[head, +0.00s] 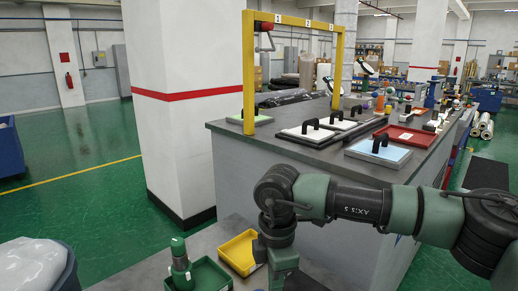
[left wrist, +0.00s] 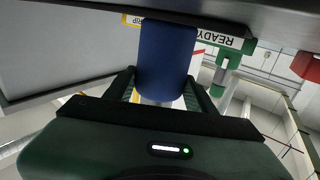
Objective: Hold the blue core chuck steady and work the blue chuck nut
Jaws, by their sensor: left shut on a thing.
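In the left wrist view a smooth blue cylinder (left wrist: 167,48), which looks like the blue core chuck, stands between the two dark fingers of my left gripper (left wrist: 162,78). The fingers are shut on its sides, and a pale grey part shows below it. I cannot make out a separate blue chuck nut. Neither blue part shows in the head view. My right arm crosses the head view from the right and bends down at the bottom middle; its gripper is out of the picture.
In the head view a green tray (head: 212,279) with a green-topped tool (head: 180,262) and a yellow tray (head: 238,253) sit low in front. A grey workbench (head: 240,142) with a yellow frame (head: 248,70) stands beyond.

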